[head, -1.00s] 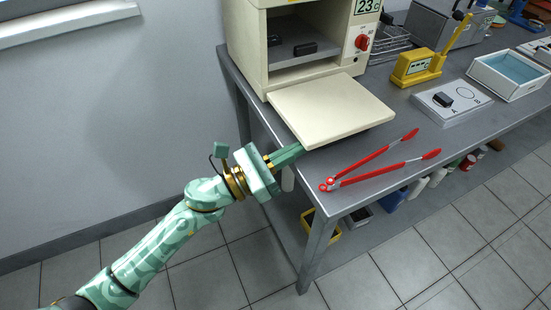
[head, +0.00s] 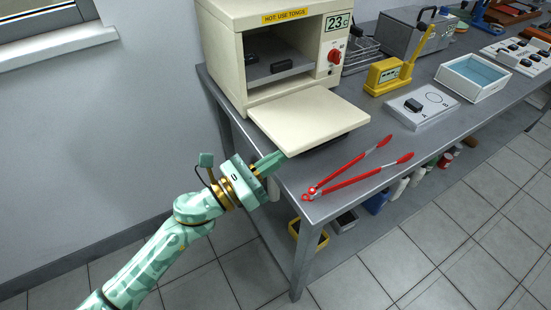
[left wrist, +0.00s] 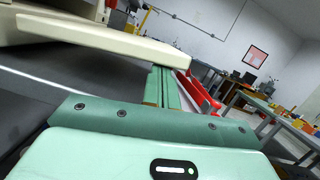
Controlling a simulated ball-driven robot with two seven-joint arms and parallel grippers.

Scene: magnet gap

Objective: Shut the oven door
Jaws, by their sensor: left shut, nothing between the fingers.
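The cream oven (head: 262,55) stands at the left end of the grey bench with its chamber open. Its door (head: 310,118) is hinged at the bottom and lies lowered, roughly flat, over the bench. A dark block sits on the shelf inside. My left gripper (head: 281,157) is shut and empty, at the door's near left edge, its tips partly under or against that edge. In the left wrist view the shut fingers (left wrist: 162,85) reach up beside the door's edge (left wrist: 110,40); whether they touch cannot be told. My right gripper is not in view.
Red tongs (head: 355,175) lie on the bench (head: 335,205) right of the door. Beyond are a board marked A and B (head: 420,106), a yellow device (head: 388,75) and a white tray (head: 475,78). A wall (head: 120,150) is at left.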

